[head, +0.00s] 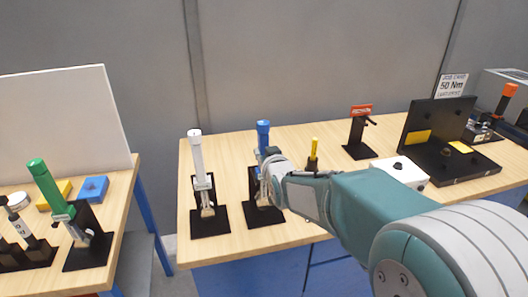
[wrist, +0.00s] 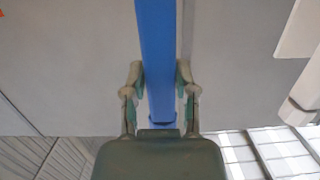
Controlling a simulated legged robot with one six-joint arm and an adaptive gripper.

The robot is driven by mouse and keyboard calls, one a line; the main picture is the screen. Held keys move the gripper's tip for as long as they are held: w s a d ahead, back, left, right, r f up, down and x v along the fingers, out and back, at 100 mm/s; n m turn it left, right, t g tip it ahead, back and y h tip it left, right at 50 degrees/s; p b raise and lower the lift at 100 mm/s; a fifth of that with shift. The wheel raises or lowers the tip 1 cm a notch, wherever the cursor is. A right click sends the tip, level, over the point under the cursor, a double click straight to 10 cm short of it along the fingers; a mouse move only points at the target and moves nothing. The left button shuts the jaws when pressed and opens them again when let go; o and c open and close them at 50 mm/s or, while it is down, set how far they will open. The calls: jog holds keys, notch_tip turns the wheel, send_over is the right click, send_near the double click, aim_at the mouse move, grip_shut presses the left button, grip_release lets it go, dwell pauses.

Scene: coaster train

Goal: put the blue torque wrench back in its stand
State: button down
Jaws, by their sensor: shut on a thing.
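The blue torque wrench (head: 263,132) stands upright at the second black stand (head: 262,214) on the middle wooden table. My gripper (head: 268,158) comes in from the right and is shut on the wrench's upper part. In the wrist view the blue shaft (wrist: 155,45) runs between the two fingers of my gripper (wrist: 160,82). My gripper hides part of the wrench and the stand's upper part. I cannot tell whether the wrench is fully seated in the stand.
A white wrench (head: 196,152) stands in its own stand close on the left. A small yellow-handled tool (head: 314,147) is close on the right. Farther right are a red-topped stand (head: 359,133), a white box (head: 400,172) and an open black case (head: 440,118). A green wrench (head: 45,182) stands on the left table.

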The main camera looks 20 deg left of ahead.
jog(key=shift+f, duration=0.15)
dwell(0.4)
jog(key=shift+c, duration=1.6)
grip_release()
jog(key=shift+f, duration=0.1)
jog(key=shift+f, duration=0.2)
jog(key=v, duration=1.2)
jog(key=s+d+m+g+h, duration=0.2)
jog(key=s+d+h, duration=0.15)
jog(key=d, duration=0.55)
jog(key=s+d+m+g+h, duration=0.1)
jog(key=s+d+h, duration=0.25)
jog(key=d, duration=0.65)
jog(key=s+d+f+m+g+h, duration=0.1)
jog(key=s+d+g, duration=0.1)
jog(key=s+d, duration=0.2)
jog(key=s+d+f+m+g, duration=0.2)
jog(key=s+d, duration=0.3)
jog(key=s, duration=0.6)
jog(key=shift+s+d+g+h, duration=0.15)
jog(key=shift+d+g+h, duration=0.05)
jog(key=shift+g+h, duration=0.2)
